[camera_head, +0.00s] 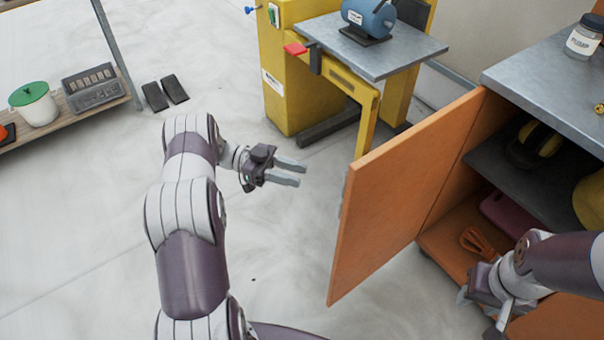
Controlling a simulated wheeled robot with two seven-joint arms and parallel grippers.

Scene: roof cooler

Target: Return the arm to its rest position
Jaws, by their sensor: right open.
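My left gripper (300,175) is in the upper middle of the head view, held over the bare floor left of the open orange cabinet door (395,200). Its two fingers stand apart with nothing between them. My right gripper (476,306) is at the lower right, in front of the cabinet's lower part. It is open, and no object shows in it. Its fingers are partly hidden by its own body.
The orange cabinet (500,165) stands open at right, with an orange-handled tool (480,243) and a pink item (505,212) inside. A yellow machine stand (300,75) with a grey table (400,50) is behind. A low shelf (60,125) is at left.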

